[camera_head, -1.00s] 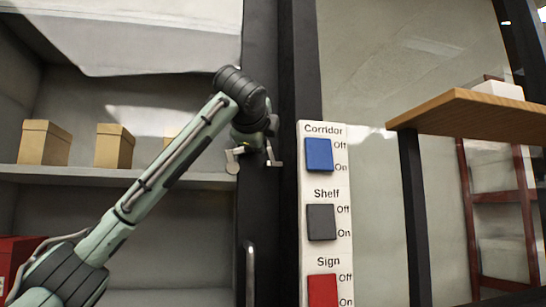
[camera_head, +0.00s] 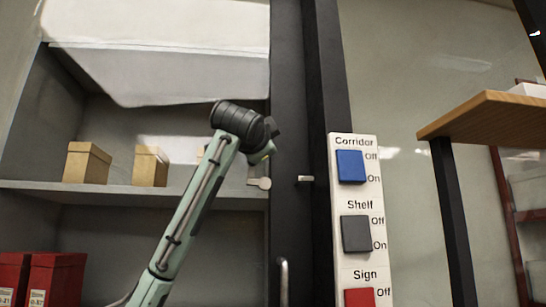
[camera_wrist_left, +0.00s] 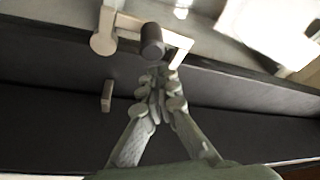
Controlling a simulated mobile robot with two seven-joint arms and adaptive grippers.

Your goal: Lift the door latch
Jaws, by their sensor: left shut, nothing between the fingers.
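The pale door latch (camera_head: 262,183) is on the dark door edge in the head view, partly hidden by my left wrist. In the left wrist view, its round end (camera_wrist_left: 103,43) is at upper left. Its bar (camera_wrist_left: 130,24) runs right to a bent tip, with a dark knob (camera_wrist_left: 152,40) on it. The pale catch (camera_head: 306,178) is on the frame; it also shows in the left wrist view (camera_wrist_left: 107,95), apart from the bar. My left gripper (camera_wrist_left: 158,80) is shut and empty by the knob; I cannot tell whether they touch. My right gripper is out of view.
A switch panel (camera_head: 360,230) is right of the door frame. A door handle (camera_head: 284,282) is below the latch. Shelves with tan boxes (camera_head: 87,163) and red boxes (camera_head: 55,278) are at left. A wooden shelf (camera_head: 490,113) juts out at right.

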